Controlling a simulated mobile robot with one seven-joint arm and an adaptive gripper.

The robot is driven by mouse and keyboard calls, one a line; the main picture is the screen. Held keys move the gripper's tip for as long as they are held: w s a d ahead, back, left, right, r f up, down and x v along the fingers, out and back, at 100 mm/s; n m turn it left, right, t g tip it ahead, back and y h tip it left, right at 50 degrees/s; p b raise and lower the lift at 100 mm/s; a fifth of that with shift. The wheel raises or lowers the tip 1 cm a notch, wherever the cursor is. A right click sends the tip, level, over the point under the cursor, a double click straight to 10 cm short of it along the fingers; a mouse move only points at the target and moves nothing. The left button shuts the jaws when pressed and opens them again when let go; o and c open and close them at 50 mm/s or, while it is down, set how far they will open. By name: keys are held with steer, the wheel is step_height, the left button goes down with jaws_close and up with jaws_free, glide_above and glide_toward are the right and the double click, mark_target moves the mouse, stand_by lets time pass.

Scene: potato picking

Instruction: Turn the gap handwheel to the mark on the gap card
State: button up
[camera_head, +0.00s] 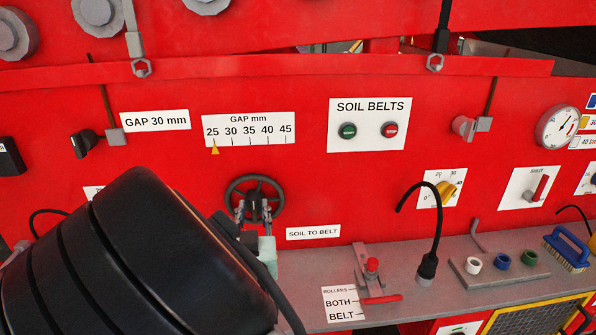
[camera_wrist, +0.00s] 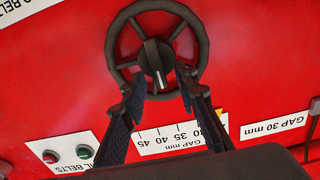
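The dark gap handwheel (camera_head: 231,190) is mounted on the red panel below the GAP mm scale (camera_head: 249,130). The scale runs from 25 to 45, and its yellow pointer (camera_head: 215,150) stands at about 25. The gap card (camera_head: 155,120) reads GAP 30 mm. My gripper (camera_head: 254,210) is at the wheel's lower half with its fingers apart. In the wrist view, where the lettering is upside down, my gripper (camera_wrist: 160,88) has one fingertip on each side below the wheel's hub knob (camera_wrist: 157,62). Whether the fingertips touch the wheel cannot be told.
A SOIL BELTS panel (camera_head: 369,125) with green and red buttons is to the right. A black knob (camera_head: 84,142) sticks out at the left. Below right, a grey shelf (camera_head: 450,293) carries a black flexible stalk (camera_head: 435,230), a red-handled lever (camera_head: 381,299) and a blue brush (camera_head: 568,248).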

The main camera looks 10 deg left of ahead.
steer(key=shift+w, duration=0.3)
jaws_close()
stand_by(0.3)
